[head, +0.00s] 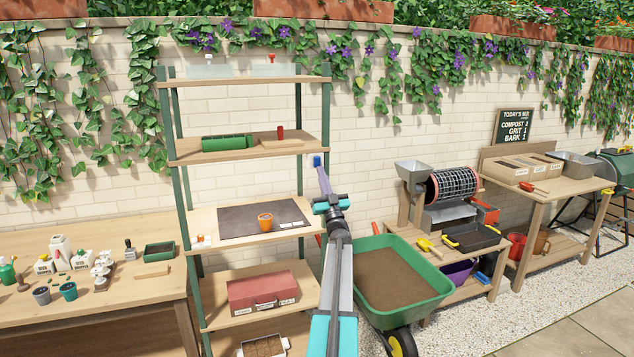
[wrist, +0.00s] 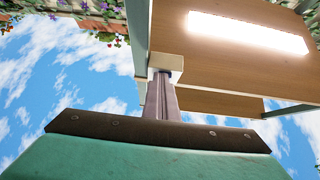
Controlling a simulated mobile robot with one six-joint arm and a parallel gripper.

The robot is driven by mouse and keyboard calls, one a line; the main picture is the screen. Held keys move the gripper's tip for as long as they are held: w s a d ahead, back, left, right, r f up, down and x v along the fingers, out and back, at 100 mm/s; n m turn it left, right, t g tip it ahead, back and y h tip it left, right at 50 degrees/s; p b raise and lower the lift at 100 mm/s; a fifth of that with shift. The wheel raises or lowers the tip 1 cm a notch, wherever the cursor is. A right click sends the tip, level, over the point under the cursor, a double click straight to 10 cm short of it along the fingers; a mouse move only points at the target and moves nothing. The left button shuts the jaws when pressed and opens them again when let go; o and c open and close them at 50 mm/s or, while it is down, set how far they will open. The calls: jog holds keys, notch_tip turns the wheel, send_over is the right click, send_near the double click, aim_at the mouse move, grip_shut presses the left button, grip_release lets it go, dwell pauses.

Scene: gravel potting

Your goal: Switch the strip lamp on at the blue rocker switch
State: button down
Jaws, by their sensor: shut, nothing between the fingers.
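The strip lamp (wrist: 248,32) is under a wooden shelf board and glows bright white in the wrist view. A cream switch housing (wrist: 174,62) sits at the shelf post. My gripper (wrist: 161,78) is shut and empty, its fingertips up at the housing; I cannot tell whether they press on it. The rocker's face is hidden there by the fingers. In the head view, the blue rocker switch (head: 317,161) shows small at the shelf's right front post, just above the tips of my gripper (head: 321,172).
A green wheelbarrow (head: 440,285) stands to the right of my arm. A potting bench (head: 110,295) is at left.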

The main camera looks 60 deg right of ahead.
jog(key=shift+a+r, duration=0.1)
jog(key=shift+r, duration=0.2)
jog(key=shift+s, duration=0.1)
jog(key=b+v, duration=0.5)
jog(key=v, duration=0.8)
jog(key=shift+f+b, duration=0.3)
jog(key=shift+f, duration=0.2)
